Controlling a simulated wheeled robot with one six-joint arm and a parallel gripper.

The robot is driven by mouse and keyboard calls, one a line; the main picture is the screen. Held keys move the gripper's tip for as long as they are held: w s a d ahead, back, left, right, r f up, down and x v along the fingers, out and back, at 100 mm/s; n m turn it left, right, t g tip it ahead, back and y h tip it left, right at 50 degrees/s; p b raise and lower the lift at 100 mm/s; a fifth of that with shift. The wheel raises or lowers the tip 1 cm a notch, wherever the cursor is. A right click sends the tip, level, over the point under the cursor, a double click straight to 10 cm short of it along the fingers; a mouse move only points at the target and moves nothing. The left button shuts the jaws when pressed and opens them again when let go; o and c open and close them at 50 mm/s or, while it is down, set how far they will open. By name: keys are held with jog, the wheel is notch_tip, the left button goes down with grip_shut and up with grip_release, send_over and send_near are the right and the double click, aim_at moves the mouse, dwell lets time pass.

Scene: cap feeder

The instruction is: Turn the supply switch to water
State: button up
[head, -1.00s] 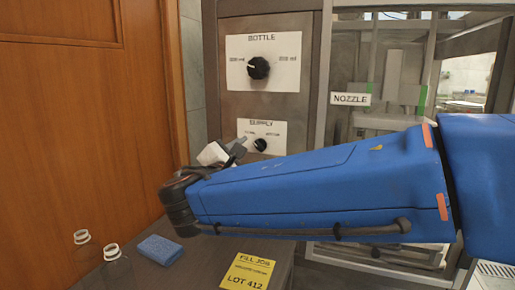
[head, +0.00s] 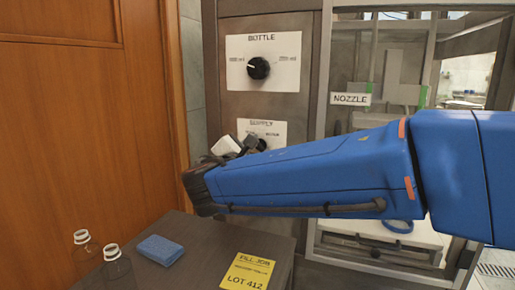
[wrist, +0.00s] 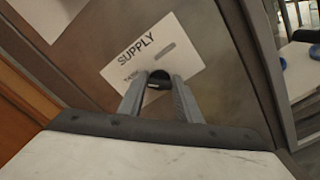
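The supply switch is a small black knob (wrist: 158,80) on a white plate (wrist: 163,50) lettered SUPPLY. In the wrist view a pale mark shows on its lower left part; the end labels are too small or covered to read fully. My gripper (wrist: 159,82) has its two grey fingers apart, one on each side of the knob. I cannot tell whether the fingertips touch it. In the head view my gripper (head: 240,144) is at the supply plate (head: 272,128), and my blue arm hides the plate's lower part and most of the knob.
Above is the BOTTLE plate (head: 285,72) with a larger black knob (head: 258,68). To the right stands a framed NOZZLE cabinet (head: 352,99). Below, a dark table (head: 205,250) holds clear bottles (head: 115,268), a blue sponge (head: 160,250) and a yellow LOT 412 card (head: 247,275).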

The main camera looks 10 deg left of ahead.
jog(key=shift+m, duration=0.4)
jog(key=m, duration=0.4)
jog(key=shift+f, duration=0.15)
jog(key=m, duration=0.4)
jog(key=shift+d+f, duration=0.1)
jog(key=shift+f, duration=0.05)
jog(key=m, duration=0.4)
jog(key=shift+f+m, duration=0.1)
jog(key=shift+m, duration=0.3)
jog(key=m, duration=0.4)
jog(key=shift+f, duration=0.1)
jog(key=shift+m, duration=0.3)
jog(key=o, duration=1)
jog(key=shift+o, duration=0.2)
jog(key=s+a, duration=0.2)
jog(key=s, duration=1.5)
jog(key=shift+s+a, duration=0.15)
jog(key=shift+a, duration=0.15)
